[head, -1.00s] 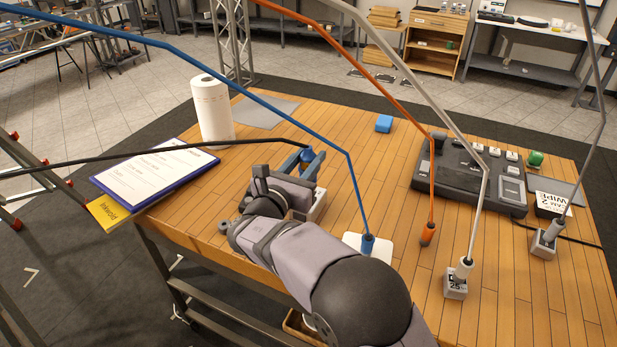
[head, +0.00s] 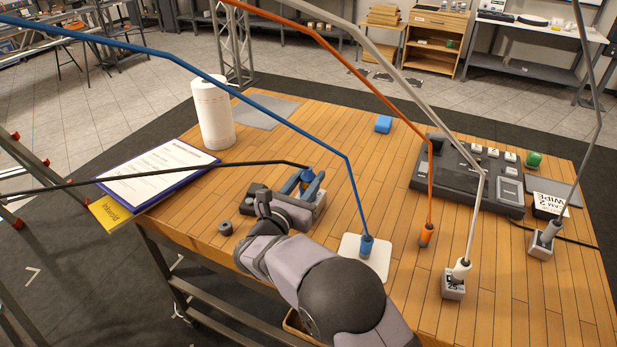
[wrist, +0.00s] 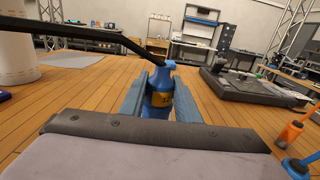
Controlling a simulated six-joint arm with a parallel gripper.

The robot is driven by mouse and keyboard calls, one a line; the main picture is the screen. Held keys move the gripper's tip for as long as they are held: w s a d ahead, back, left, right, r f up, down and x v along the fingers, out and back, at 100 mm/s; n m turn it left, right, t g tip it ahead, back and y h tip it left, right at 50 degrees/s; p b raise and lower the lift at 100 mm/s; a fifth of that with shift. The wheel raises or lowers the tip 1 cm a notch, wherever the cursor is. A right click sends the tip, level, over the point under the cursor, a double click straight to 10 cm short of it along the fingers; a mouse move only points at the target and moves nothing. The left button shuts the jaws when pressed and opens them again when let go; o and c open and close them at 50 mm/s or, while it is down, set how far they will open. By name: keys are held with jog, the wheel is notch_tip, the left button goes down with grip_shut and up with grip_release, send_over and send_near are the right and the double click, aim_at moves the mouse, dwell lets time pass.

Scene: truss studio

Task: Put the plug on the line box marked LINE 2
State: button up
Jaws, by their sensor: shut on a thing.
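My gripper (head: 313,184) is shut on a blue plug (wrist: 160,92) with a yellow label, and a black cable (wrist: 90,38) runs from its top to the left. The plug's lower end is hidden behind the wrist in the wrist view. In the head view a light grey box (head: 321,203) shows partly behind the gripper; I cannot tell whether the plug touches it. Two other grey boxes stand at the right: one (head: 453,291) under a white plug (head: 461,268), one (head: 541,252) under a grey plug (head: 550,232). Their markings are too small to read surely.
A blue-cabled plug (head: 366,246) stands on a white pad (head: 378,270), and an orange plug (head: 427,235) on the table. A dark control console (head: 455,180) is behind. A paper roll (head: 212,115) and clipboard (head: 150,175) are left. Overhead cables cross the workspace.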

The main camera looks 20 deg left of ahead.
jog(key=shift+f, duration=0.2)
jog(key=o, duration=1.1)
jog(key=shift+o, duration=0.2)
jog(key=shift+r, duration=0.1)
jog(key=shift+r, duration=0.15)
jog(key=shift+s, duration=0.3)
jog(key=s+b, duration=0.3)
jog(key=s, duration=0.8)
jog(key=shift+s, duration=0.2)
